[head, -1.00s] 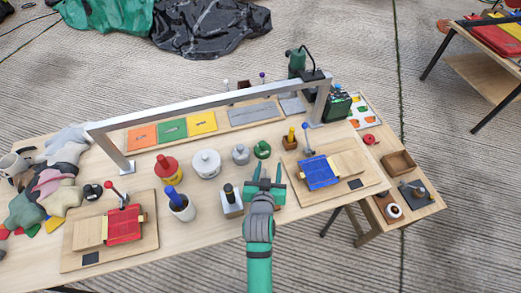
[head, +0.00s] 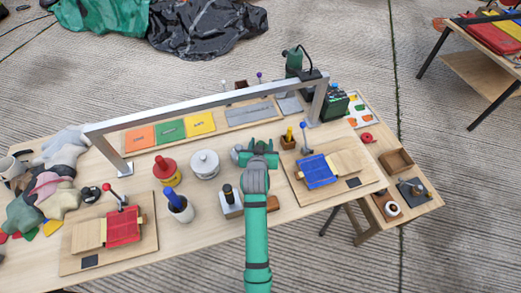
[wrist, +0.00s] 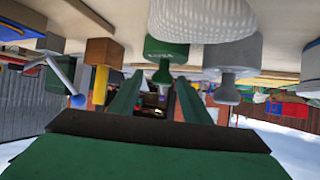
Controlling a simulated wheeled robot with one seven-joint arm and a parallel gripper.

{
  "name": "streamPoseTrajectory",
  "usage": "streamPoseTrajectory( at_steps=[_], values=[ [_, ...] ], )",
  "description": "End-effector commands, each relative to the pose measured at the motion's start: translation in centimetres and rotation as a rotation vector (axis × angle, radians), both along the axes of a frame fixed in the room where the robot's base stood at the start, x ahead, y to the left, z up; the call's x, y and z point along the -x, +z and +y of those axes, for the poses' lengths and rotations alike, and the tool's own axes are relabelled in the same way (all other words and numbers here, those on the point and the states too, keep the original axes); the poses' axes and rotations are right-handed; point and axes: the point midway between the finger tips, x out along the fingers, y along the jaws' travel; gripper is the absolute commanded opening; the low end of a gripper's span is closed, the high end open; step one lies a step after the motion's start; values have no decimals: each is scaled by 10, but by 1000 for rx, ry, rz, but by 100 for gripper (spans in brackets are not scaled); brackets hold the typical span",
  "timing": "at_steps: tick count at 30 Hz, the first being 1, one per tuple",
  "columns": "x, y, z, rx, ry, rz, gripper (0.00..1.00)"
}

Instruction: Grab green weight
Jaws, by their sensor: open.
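The green weight (wrist: 166,52) shows in the wrist view, which looks upside down. It has a wide body and a narrower knob. My gripper (wrist: 160,84) is open, with one green finger on each side of the knob's line; I cannot tell whether either touches it. In the head view my gripper (head: 261,148) is over the green weight's place and hides most or all of it. A grey weight (wrist: 233,62) stands close beside the green one in the wrist view.
A wooden block with a yellow peg (head: 288,140) is close on the right. A metal frame (head: 210,105) spans behind. A blue-lidded board (head: 319,172) lies right; a grey block with a black knob (head: 229,202) is nearer.

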Motion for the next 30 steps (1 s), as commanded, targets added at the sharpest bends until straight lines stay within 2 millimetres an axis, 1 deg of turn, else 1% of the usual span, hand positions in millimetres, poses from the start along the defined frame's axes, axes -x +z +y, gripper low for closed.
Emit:
streamPoseTrajectory(
  at_steps=[6,9,12,18,19,20,21,23,24,30],
  values=[
    [-26,-16,0,0,0,0,44],
    [-35,-21,0,0,0,0,44],
    [-39,-24,-1,0,0,0,44],
    [-39,-24,-1,0,0,0,44],
    [-39,-24,-1,0,0,0,41],
    [-39,-24,-1,0,0,-1,34],
    [-39,-24,-1,0,0,0,24],
    [-39,-24,0,0,0,-1,10],
    [-39,-24,0,0,1,0,1],
    [-40,-21,0,0,1,-5,0]
  ],
)
